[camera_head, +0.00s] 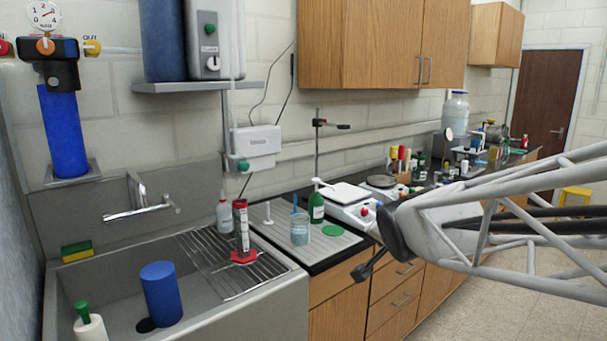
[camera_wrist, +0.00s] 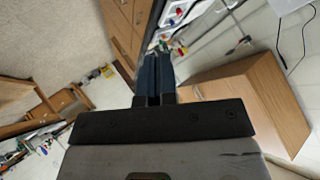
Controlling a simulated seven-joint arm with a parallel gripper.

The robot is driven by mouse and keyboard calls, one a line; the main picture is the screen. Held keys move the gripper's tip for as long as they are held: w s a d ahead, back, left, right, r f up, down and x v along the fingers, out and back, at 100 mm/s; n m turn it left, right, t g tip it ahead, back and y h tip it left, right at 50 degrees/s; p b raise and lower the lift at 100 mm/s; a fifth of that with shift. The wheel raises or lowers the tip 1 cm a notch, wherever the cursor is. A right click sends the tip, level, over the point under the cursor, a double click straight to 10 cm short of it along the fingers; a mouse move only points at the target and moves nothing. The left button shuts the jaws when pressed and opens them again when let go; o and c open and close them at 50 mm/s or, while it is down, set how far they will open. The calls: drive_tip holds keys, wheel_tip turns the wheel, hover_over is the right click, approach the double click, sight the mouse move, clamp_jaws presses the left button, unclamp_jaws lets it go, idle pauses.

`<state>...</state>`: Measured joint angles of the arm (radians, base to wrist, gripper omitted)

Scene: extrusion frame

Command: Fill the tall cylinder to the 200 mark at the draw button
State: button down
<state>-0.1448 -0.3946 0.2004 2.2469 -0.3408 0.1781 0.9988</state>
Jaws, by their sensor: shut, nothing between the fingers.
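The tall cylinder (camera_head: 241,225), with a red foot and dark and red bands, stands upright on the wire drain rack beside the sink. Its marks and water level are too small to read. A white wall box (camera_head: 256,145) above the rack has a green button (camera_head: 242,165). A second green button (camera_head: 210,29) is on the grey unit higher up. I cannot tell which is the draw button. My gripper (camera_head: 360,274) is in front of the counter, right of the rack and well apart from the cylinder. In the wrist view, its fingers (camera_wrist: 158,70) are together and empty.
The sink (camera_head: 110,281) holds a blue cylinder (camera_head: 161,293). A wash bottle (camera_head: 224,213) stands behind the tall cylinder. A beaker (camera_head: 299,229), green bottle (camera_head: 317,206), balance (camera_head: 350,205) and stand (camera_head: 317,155) are on the counter. Open floor lies at right.

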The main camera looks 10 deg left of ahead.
sight(245, 171)
drive_tip(key=w+a+r+m+y, duration=0.1)
drive_tip(key=w+a+y, duration=0.3)
drive_tip(key=a, duration=0.4)
drive_tip(key=w+a+r+m+t+y, duration=0.1)
drive_tip(key=w+a+r+y, duration=0.1)
drive_tip(key=w+a+y, duration=0.2)
drive_tip(key=w+a+r+t+y, duration=0.1)
drive_tip(key=w+a+y, duration=0.3)
drive_tip(key=w+a, duration=0.4)
drive_tip(key=shift+w+a+r+m, duration=0.3)
drive_tip(key=shift+a+r+m, duration=0.15)
drive_tip(key=shift+a, duration=2.45)
drive_tip(key=x, duration=1.4)
drive_tip(key=shift+w, duration=0.1)
drive_tip(key=shift+x, duration=0.85)
drive_tip(key=shift+r, duration=0.15)
idle(0.6)
